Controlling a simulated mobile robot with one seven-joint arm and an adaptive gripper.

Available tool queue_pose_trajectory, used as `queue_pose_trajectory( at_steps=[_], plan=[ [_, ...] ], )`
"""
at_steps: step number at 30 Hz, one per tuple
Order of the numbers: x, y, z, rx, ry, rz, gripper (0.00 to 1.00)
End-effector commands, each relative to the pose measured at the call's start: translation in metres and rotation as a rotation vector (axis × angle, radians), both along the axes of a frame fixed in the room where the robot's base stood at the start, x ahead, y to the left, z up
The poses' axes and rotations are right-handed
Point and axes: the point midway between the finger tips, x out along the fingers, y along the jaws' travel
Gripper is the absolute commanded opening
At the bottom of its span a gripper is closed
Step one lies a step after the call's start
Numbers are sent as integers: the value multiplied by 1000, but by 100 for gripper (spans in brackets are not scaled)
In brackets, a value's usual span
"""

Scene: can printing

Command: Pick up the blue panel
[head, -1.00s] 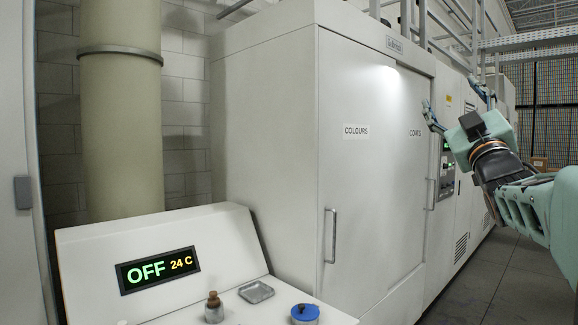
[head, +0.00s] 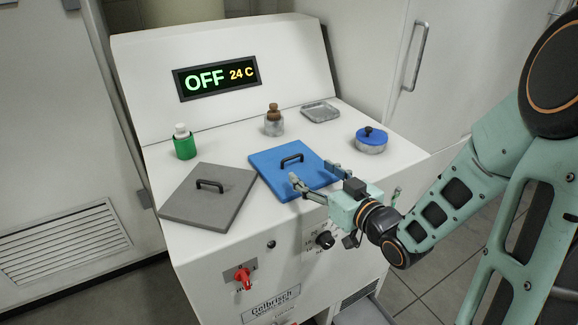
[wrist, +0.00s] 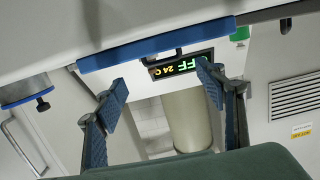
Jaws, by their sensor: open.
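The blue panel (head: 283,172) is a flat square lid with a black bar handle (head: 291,160). It lies on the white machine top in the head view. My gripper (head: 315,178) is open and empty at the panel's front right edge, its fingers pointing toward the panel. I cannot tell whether they touch it. In the wrist view the blue panel (wrist: 155,47) shows edge-on, and the open fingers of my gripper (wrist: 160,95) stand apart with the panel beyond them.
A grey panel (head: 207,194) with a black handle lies to the left. Behind stand a green bottle (head: 184,145), a brown-topped jar (head: 273,122), a metal tray (head: 320,112) and a blue-lidded tin (head: 371,140). A red switch (head: 243,278) and a black knob (head: 325,240) are on the front.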

Motion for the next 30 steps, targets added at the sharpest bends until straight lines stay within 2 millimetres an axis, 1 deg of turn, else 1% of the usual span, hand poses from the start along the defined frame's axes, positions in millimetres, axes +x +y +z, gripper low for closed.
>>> queue_pose_trajectory(
  at_steps=[3,6,11,14,18,21,24,30],
  plan=[
    [17,13,-3,1,-2,4,64],
    [29,20,-5,-1,-2,1,64],
    [39,27,-5,-1,-3,0,64],
    [46,34,-6,-1,-2,1,64],
    [63,49,-8,-1,0,1,64],
    [73,55,-10,-1,-2,-1,64],
    [78,58,-11,-3,-2,-1,64],
    [79,58,-11,-4,-2,-1,64]
  ],
)
